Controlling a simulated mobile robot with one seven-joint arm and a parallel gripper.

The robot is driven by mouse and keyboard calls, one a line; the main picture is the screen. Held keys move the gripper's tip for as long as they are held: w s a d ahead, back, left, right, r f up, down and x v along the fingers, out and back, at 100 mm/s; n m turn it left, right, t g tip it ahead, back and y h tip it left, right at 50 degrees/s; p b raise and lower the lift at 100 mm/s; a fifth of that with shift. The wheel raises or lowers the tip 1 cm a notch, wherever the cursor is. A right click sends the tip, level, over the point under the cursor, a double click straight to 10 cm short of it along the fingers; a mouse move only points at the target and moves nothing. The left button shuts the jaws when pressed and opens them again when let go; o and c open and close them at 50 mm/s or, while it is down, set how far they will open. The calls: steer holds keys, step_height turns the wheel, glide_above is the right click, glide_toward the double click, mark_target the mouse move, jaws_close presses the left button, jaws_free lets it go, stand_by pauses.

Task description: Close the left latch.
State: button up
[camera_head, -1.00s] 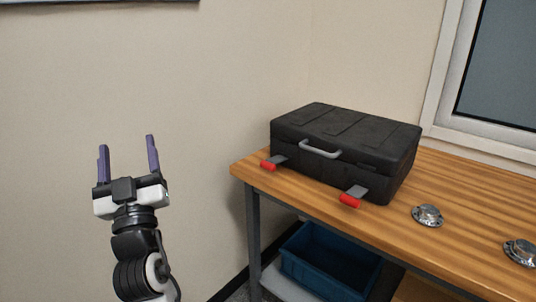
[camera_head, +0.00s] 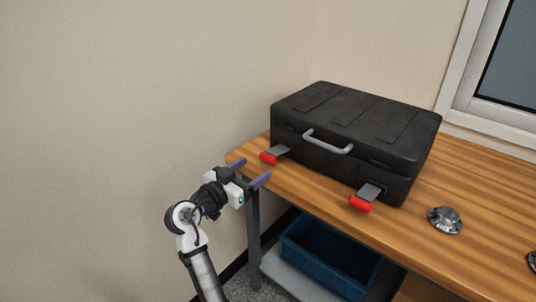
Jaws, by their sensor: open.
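The black case (camera_head: 352,138) lies closed on the wooden table, with a grey handle (camera_head: 327,142) on its front. The left latch (camera_head: 269,157) has a red tip on a grey lever and sticks out from the case front. The right latch (camera_head: 361,202) sticks out the same way. My gripper (camera_head: 250,171) is open and empty, its purple fingers pointing towards the case at the table's left front corner. It is just left of and below the left latch in the picture. I see no contact with the latch.
The wooden table (camera_head: 470,205) has free room right of the case, where a round metal part (camera_head: 445,220) lies. Another metal part (camera_head: 532,261) is cut off at the right edge. A blue bin (camera_head: 325,262) stands on the shelf below. A wall is behind.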

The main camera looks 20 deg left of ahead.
mark_target(265, 159)
steer(key=p+x, duration=0.1)
steer(key=x, duration=0.6)
steer(key=shift+w, duration=0.25)
steer(key=c, duration=1.4)
steer(key=shift+p, duration=0.3)
